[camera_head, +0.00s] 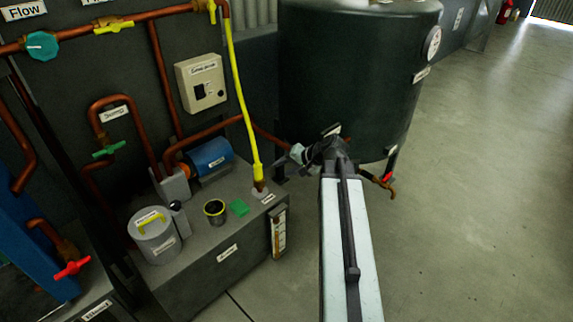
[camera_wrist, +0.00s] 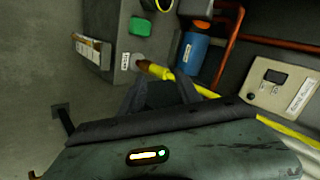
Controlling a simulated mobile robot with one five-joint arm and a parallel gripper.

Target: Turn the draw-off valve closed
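A small tap with a red handle (camera_head: 388,178) sticks out on a copper pipe at the foot of the dark tank (camera_head: 345,75), just right of my arm in the head view. Its label is not readable, so I cannot confirm it is the draw-off valve. My gripper (camera_head: 303,153) is in front of the lower tank, left of this tap and apart from it; its fingers are small and partly hidden there. In the wrist view my gripper (camera_wrist: 161,88) shows two dark fingers spread apart with nothing held. The red-handled tap is not seen in the wrist view.
A yellow hose (camera_head: 241,100) rises from the grey bench box (camera_head: 215,255), left of my gripper. Another red-handled valve (camera_head: 73,268) is at far left, and a green-handled valve (camera_head: 108,150) is on the copper pipes. Open floor (camera_head: 480,200) lies to the right.

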